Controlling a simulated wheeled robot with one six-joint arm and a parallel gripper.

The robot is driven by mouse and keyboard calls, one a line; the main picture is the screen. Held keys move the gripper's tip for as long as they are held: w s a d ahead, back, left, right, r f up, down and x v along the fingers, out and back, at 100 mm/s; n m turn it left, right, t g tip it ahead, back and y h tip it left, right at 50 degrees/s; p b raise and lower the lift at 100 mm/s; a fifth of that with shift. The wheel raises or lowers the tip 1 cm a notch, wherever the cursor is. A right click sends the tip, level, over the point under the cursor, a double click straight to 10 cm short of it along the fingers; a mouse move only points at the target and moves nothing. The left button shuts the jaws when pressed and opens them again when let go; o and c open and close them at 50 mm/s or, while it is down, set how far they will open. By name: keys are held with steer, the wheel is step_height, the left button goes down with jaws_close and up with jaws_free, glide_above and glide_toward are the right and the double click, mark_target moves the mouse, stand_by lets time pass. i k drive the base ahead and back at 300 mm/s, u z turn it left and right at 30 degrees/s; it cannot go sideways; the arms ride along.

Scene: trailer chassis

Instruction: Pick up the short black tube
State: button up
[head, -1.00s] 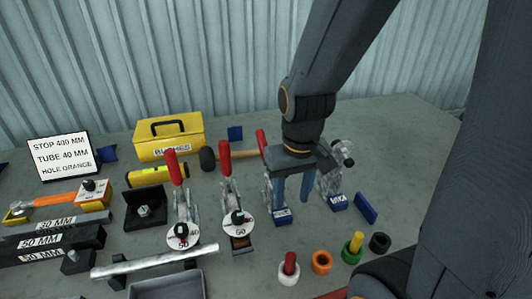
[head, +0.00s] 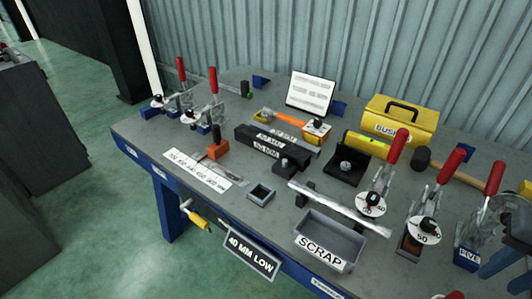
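Black square tubes (head: 258,143) with white labels lie side by side on the bench, left of the middle in the head view. Their labels are too small to read surely now. A small black open-topped square piece (head: 260,194) sits nearer the front edge. I cannot tell which of these is the short black tube. Part of my gripper (head: 510,262) shows at the right edge, far from these pieces. Its fingertips are cut off or unclear, so its opening and anything held cannot be told.
A grey SCRAP tray (head: 340,229) stands at the front, with a silver tube (head: 338,207) behind it. Red-handled clamps stand right and far left. A yellow box (head: 400,121), a sign (head: 311,92) and a mallet lie toward the wall.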

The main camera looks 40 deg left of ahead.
mark_target(276, 149)
steer(key=k, duration=0.25)
steer(key=u, duration=1.85)
steer(key=i, duration=0.3)
steer(key=u, duration=1.4)
steer(key=i, duration=2)
steer(key=z, duration=2.7)
